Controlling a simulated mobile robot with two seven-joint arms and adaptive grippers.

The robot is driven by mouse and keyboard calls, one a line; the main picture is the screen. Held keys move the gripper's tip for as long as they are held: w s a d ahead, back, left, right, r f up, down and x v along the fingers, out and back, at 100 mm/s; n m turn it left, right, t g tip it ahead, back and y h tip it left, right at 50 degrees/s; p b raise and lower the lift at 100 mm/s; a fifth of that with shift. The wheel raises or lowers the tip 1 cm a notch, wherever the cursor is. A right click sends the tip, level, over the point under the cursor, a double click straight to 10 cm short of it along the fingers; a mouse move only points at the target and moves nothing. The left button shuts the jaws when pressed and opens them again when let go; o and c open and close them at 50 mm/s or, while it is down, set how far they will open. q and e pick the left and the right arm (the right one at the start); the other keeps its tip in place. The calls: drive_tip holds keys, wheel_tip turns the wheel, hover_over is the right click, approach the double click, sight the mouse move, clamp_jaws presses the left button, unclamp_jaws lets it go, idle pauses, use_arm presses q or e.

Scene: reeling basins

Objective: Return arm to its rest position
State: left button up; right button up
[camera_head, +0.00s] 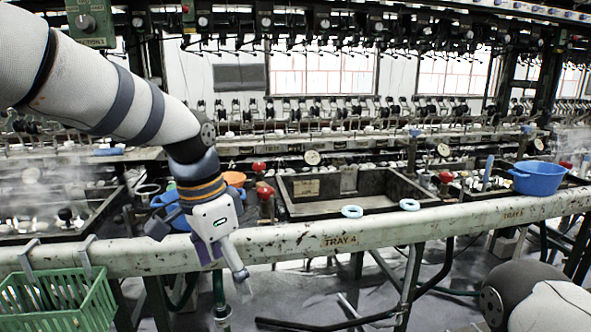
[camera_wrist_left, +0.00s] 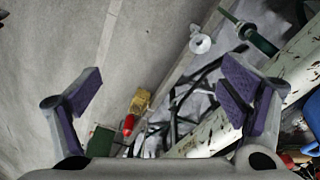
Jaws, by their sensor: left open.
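My left arm comes in from the upper left of the head view. Its gripper (camera_head: 222,262) hangs in front of the long pale rail (camera_head: 300,240), pointing down, and holds nothing.
A green basket (camera_head: 60,305) hangs on the rail at the left. Two light-blue rings (camera_head: 352,211) (camera_head: 410,204) lie on the rail by the dark basin (camera_head: 340,190). A blue tub (camera_head: 537,178) stands at the right. A blue container (camera_head: 172,212) is behind my gripper.

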use_arm(q)
drive_tip(key=s+a+f+n+g, duration=0.15)
drive_tip(key=s+f, duration=0.25)
drive_tip(key=f, duration=0.8)
drive_tip(key=s+a+f+n, duration=0.1)
drive_tip(key=s+f+n, duration=0.3)
drive_tip(key=f, duration=0.7)
drive_tip(key=s+a+f+n, duration=0.25)
drive_tip(key=s+f, duration=0.55)
drive_tip(key=s, duration=0.5)
drive_tip(key=s+a+n, duration=0.1)
drive_tip(key=s+a, duration=0.1)
drive_tip(key=s, duration=0.3)
drive_tip(key=s+a+n+g, duration=0.1)
drive_tip(key=s+a, duration=0.1)
drive_tip(key=s, duration=0.4)
drive_tip(key=s+a+f+y, duration=0.1)
drive_tip(key=s+a, duration=0.1)
drive_tip(key=s, duration=0.4)
drive_tip(key=shift+a+n, duration=0.25)
drive_tip(key=shift+n, duration=0.15)
use_arm(e)
drive_tip(key=shift+w, duration=0.95)
